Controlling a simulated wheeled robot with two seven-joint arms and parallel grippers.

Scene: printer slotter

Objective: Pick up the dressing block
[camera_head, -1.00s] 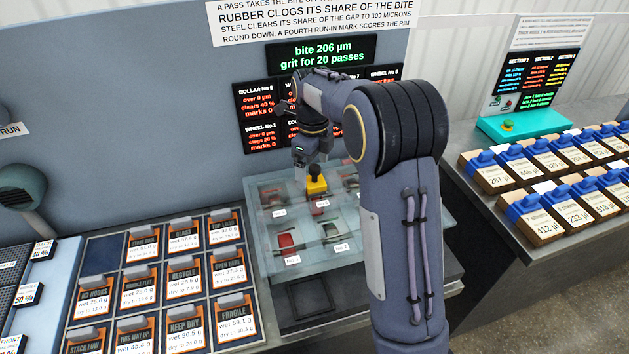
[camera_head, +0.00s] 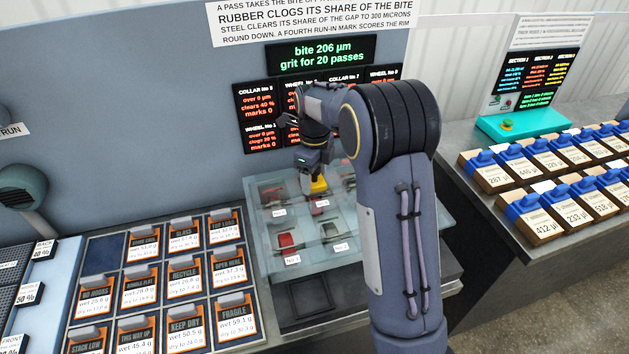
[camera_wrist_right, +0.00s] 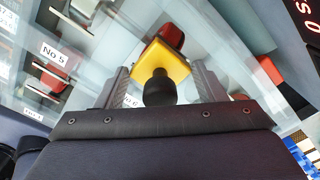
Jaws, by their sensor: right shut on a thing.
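The dressing block shows as a yellow square block (camera_head: 319,185) with a black round knob (camera_wrist_right: 159,88). It is at the clear glass-like case (camera_head: 262,222); I cannot tell whether it still touches the case's top. My right gripper (camera_head: 306,180) comes down from above and is shut on the dressing block, with a finger on each side of the knob in the wrist view (camera_wrist_right: 162,85). The gripper hides part of the block in the head view. My left gripper is not in view.
Red-topped parts with number labels sit inside the case. A tray of orange-and-black labelled cards (camera_head: 183,265) lies to the left. Blue-handled blocks (camera_head: 545,222) stand in rows on the right bench. Dark displays (camera_head: 263,138) are on the wall behind.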

